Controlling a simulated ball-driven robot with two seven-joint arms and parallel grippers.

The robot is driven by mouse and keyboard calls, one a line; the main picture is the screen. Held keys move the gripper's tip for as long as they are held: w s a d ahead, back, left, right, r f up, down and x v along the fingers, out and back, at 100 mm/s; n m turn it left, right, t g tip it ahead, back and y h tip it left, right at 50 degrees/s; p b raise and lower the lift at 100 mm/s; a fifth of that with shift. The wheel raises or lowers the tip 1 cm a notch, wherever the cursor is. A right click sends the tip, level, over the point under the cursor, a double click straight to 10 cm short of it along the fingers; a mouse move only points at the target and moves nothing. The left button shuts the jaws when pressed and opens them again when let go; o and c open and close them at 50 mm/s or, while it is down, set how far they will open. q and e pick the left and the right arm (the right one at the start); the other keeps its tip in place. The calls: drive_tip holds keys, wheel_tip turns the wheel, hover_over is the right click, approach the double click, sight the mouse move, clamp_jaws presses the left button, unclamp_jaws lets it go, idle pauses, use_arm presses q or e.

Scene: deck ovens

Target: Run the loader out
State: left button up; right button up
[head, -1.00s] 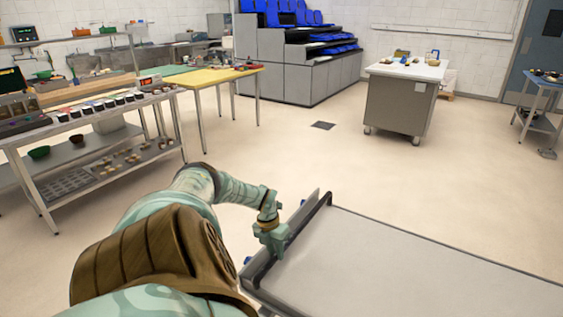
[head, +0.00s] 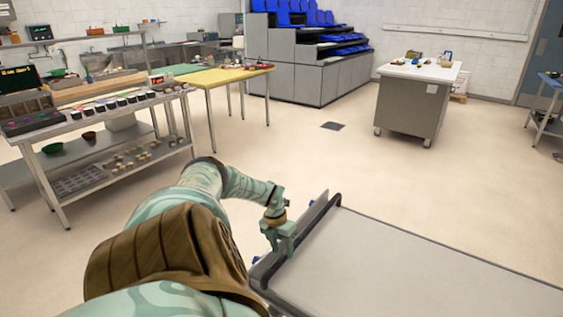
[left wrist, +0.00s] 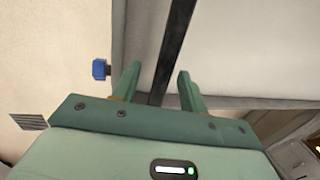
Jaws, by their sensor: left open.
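The loader (head: 420,268) is a long, flat, pale grey bed at the lower right of the head view. A dark bar (head: 314,225) runs across its near-left end. My left gripper (head: 283,246) is at this bar, with its fingers pointing down. In the left wrist view the gripper (left wrist: 160,72) is open, and the dark bar (left wrist: 172,50) passes between its two fingers. I cannot tell whether either finger touches the bar. The loader's far right end is cut off by the picture. My right gripper is not in view.
A steel rack (head: 120,165) with bowls and jars stands on the left, beside a yellow-topped table (head: 225,78).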

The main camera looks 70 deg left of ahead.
use_arm(q)
wheel_tip(320, 180, up, 15)
drive_tip(key=s+a+p, duration=0.2)
drive_tip(key=p, duration=0.1)
drive_tip(key=shift+a, duration=0.3)
drive_tip(key=shift+f, duration=0.1)
